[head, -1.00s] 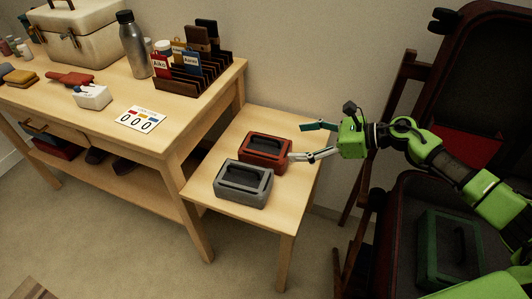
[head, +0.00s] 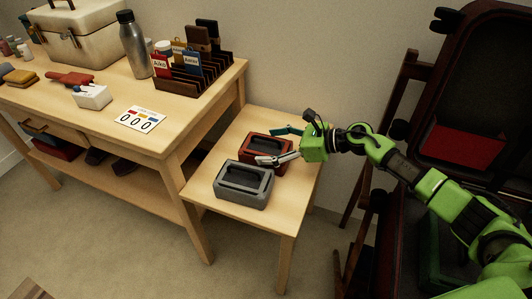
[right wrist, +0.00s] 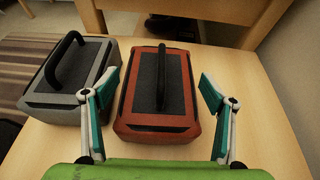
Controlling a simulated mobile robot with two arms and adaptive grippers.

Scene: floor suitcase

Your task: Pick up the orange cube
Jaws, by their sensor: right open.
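I cannot make out an orange cube in either view. A red-orange case (head: 268,143) with a dark top and black handle sits on the low side table. It also shows in the right wrist view (right wrist: 135,105). A grey case (head: 243,183) of the same kind stands in front of it, and at the left in the right wrist view (right wrist: 60,100). My right gripper (head: 267,146) is open and empty, its fingers spread to either side of the red-orange case. In the right wrist view the right gripper (right wrist: 160,82) shows clear gaps to the case. My left gripper is not in view.
The low table (head: 265,222) stands beside a taller workbench (head: 100,108) holding a bottle (head: 133,45), a card rack (head: 190,88) and a toolbox (head: 85,35). An open dark suitcase (head: 480,85) is at right; a green case (head: 430,245) there is mostly hidden by my arm.

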